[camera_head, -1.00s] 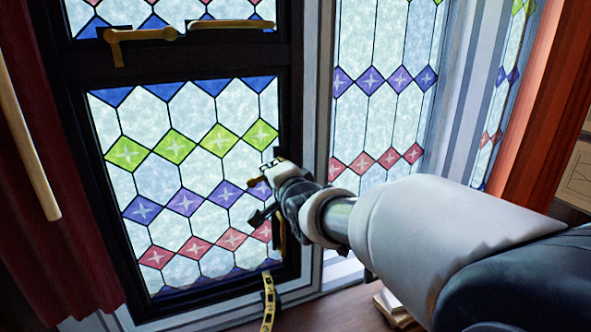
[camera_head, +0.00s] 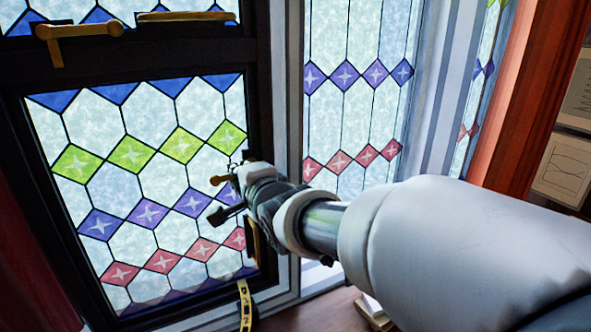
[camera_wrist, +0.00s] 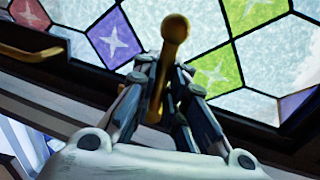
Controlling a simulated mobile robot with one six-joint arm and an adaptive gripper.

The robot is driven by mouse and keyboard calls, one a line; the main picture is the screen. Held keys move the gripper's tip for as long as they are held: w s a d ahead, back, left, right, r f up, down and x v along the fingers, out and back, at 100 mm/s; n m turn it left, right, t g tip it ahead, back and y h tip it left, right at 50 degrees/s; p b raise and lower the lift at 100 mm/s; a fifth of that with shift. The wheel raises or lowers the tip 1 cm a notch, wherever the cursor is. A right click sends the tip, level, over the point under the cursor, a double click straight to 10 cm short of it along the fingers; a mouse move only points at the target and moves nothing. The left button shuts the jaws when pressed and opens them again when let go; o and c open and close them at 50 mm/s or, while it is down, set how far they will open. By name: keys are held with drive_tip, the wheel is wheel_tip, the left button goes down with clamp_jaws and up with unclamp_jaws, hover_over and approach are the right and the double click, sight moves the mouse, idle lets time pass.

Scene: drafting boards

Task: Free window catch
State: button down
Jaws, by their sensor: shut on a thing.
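The leaded stained-glass window (camera_head: 140,195) in a dark frame fills the left of the head view. My gripper (camera_head: 224,192) is at the right side of its lower pane. In the wrist view, my gripper (camera_wrist: 160,75) is shut around a brass window catch (camera_wrist: 176,30) with a round knob end. The knob points up between the fingers; the fingers partly hide the shank. In the head view only a small brass end of this catch (camera_head: 217,180) shows beyond the fingers, and its mount is mostly hidden.
A brass handle (camera_head: 53,38) and brass bar (camera_head: 185,16) sit on the dark crossbar above. Another brass piece (camera_head: 252,237) is on the right frame below my gripper. A yellow lettered strip (camera_head: 245,305) hangs at the bottom. An orange-brown post (camera_head: 530,100) stands right.

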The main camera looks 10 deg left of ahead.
drive_tip(key=c, duration=1.6)
unclamp_jaws()
drive_tip(key=shift+c, duration=0.2)
drive_tip(key=shift+s, duration=0.1)
drive_tip(key=v, duration=1.2)
